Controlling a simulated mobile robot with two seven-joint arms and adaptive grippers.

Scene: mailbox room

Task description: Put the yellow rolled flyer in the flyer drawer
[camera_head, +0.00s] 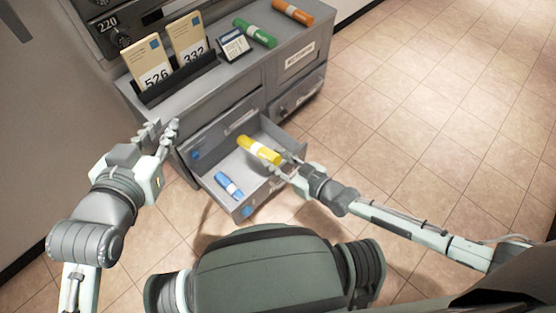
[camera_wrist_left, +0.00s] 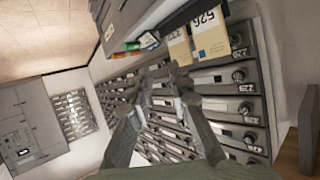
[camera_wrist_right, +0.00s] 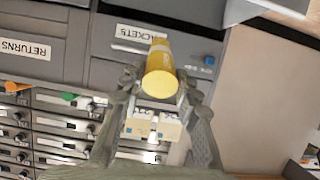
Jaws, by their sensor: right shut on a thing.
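The yellow rolled flyer (camera_head: 259,151) is held by one end in my right gripper (camera_head: 286,167). It is over the open grey drawer (camera_head: 205,178), above its right part. The flyer also shows between the fingers in the right wrist view (camera_wrist_right: 160,70). My right gripper (camera_wrist_right: 165,90) is shut on it. A blue rolled flyer (camera_head: 229,185) lies in the drawer near its front. I cannot read a label on this drawer in the head view. My left gripper (camera_head: 160,132) is empty and open, beside the cabinet left of the drawer; its fingers stand apart in the left wrist view (camera_wrist_left: 158,100).
On the cabinet top lie a green roll (camera_head: 255,33) and an orange roll (camera_head: 293,12), with a small display (camera_head: 233,44) nearby. A dark holder (camera_head: 180,81) has numbered envelopes. Another labelled drawer (camera_head: 298,92) is shut. The tiled floor at right is clear.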

